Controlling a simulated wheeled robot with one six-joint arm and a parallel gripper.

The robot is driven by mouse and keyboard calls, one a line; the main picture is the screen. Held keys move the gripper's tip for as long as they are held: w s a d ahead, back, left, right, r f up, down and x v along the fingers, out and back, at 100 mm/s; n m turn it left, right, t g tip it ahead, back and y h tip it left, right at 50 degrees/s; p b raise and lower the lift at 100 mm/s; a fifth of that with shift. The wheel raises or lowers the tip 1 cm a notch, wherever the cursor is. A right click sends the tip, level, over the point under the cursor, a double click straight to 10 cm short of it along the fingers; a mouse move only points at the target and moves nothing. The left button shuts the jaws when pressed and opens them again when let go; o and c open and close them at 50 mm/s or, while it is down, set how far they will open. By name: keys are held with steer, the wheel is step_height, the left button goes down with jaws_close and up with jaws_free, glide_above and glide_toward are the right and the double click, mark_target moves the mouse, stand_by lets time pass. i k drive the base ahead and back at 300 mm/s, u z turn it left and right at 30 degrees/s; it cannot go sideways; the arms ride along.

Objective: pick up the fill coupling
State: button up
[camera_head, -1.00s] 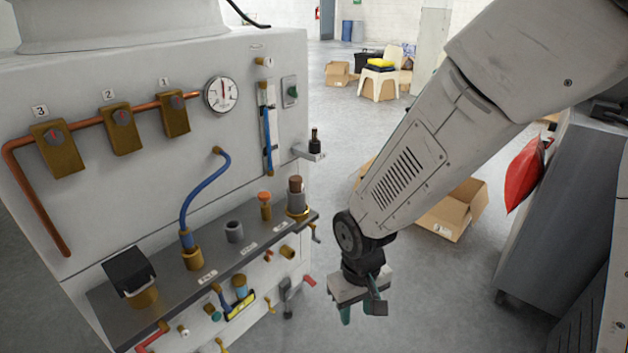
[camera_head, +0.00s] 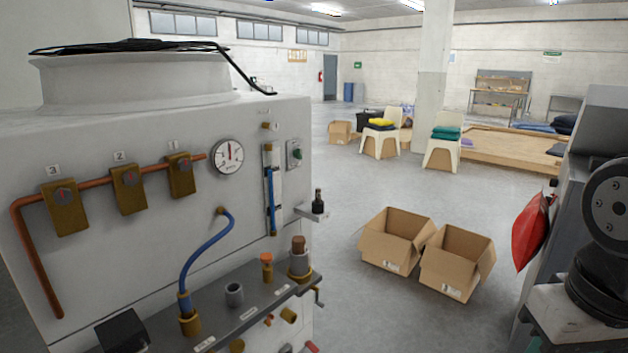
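The grey machine (camera_head: 120,240) has a shelf (camera_head: 250,303) with several fittings along its front. A blue hose (camera_head: 190,260) loops from the panel to a brass coupling (camera_head: 189,323) standing on the shelf. I take this as the fill coupling, but the shelf labels are too small to read. Other fittings there are a grey open socket (camera_head: 234,294), an orange-topped brass fitting (camera_head: 266,268) and a brown-capped one (camera_head: 299,260).
Copper pipe with three brass valves (camera_head: 128,189) and a gauge (camera_head: 228,157) are on the panel. Two open cardboard boxes (camera_head: 455,262) lie on the floor. A grey cabinet (camera_head: 590,130) and a red item (camera_head: 532,230) are close to my arm. Floor between machine and boxes is clear.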

mark_target(186, 305)
steer(key=u, duration=2.35)
steer(key=i, duration=0.45)
steer(key=z, duration=2.35)
